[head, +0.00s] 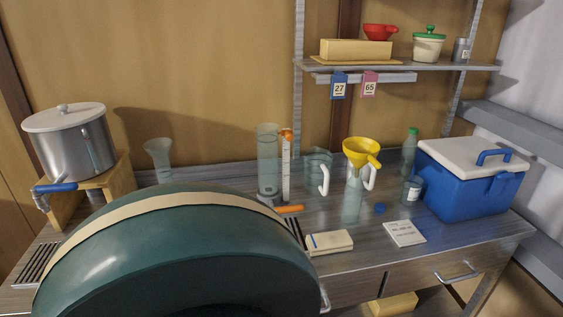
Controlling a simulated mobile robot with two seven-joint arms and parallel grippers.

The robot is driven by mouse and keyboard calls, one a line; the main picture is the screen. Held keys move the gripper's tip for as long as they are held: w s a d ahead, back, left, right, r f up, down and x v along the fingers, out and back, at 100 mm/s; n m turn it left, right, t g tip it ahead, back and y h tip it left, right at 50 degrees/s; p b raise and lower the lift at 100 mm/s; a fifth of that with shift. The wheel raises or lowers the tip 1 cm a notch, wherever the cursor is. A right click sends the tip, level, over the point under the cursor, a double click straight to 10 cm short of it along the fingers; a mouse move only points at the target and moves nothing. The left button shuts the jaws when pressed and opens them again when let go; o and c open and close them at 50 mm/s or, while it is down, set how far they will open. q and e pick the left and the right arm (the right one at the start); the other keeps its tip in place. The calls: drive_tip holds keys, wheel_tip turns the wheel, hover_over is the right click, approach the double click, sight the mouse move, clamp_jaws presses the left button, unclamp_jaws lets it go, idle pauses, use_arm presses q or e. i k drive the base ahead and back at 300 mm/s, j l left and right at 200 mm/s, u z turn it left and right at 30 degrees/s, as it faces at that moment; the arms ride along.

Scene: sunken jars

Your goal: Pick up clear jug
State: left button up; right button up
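A clear jug (313,173) with a white handle on its right side stands upright on the grey bench, right of a tall clear cylinder. Neither of my grippers is in view.
The tall cylinder (268,160) has an orange-topped strip (286,168) beside it. A blue cooler (470,185) stands right; a steel pot (72,145) stands left. A large dark green rounded form hides the front left of the bench (450,228). A shelf (400,66) hangs above.

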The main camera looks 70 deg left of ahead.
sight(320, 176)
drive_tip(key=u, duration=1.9)
